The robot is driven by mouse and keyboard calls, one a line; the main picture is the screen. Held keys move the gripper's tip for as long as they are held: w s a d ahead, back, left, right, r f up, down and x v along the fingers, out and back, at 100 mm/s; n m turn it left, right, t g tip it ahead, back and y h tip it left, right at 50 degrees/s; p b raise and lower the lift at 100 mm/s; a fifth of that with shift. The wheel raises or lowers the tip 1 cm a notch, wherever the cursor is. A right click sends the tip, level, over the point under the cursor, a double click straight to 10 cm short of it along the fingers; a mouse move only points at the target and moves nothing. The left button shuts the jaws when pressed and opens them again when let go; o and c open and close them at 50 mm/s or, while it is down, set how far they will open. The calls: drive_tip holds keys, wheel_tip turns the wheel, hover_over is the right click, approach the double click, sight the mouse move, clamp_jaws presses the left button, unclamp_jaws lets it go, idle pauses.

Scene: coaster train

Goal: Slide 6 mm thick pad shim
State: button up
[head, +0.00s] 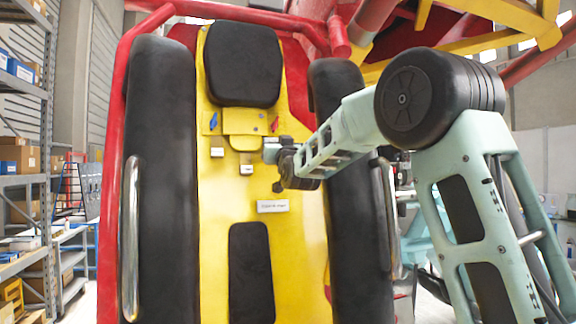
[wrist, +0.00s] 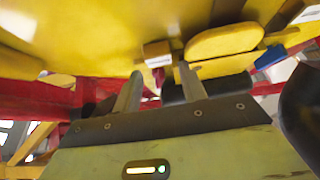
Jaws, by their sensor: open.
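The coaster seat has a yellow back panel (head: 215,220) with black pads. Three small pale-faced blocks are on it below the headrest: a left block (head: 217,152), a lower middle block (head: 246,170) and a right block (head: 270,150) beside my gripper. I cannot tell which piece is the 6 mm pad shim. My gripper (wrist: 160,82) is open in the wrist view, with nothing clearly held. Its fingers point toward the yellow panel, where a brownish block (wrist: 157,52) shows beyond and between the tips. In the head view my wrist hides part of the panel.
A blue piece (head: 214,121) and a red piece (head: 275,125) sit on the upper panel. A white label (head: 272,206) is lower down. Black side bolsters, a red frame (head: 110,190) and metal grab bars (head: 130,240) flank the panel. Shelves stand left.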

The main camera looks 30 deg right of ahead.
drive_tip(key=b+v, duration=0.7)
drive_tip(key=v, duration=0.7)
drive_tip(key=shift+s+b, duration=0.2)
drive_tip(key=shift+b, duration=0.1)
drive_tip(key=shift+a, duration=0.1)
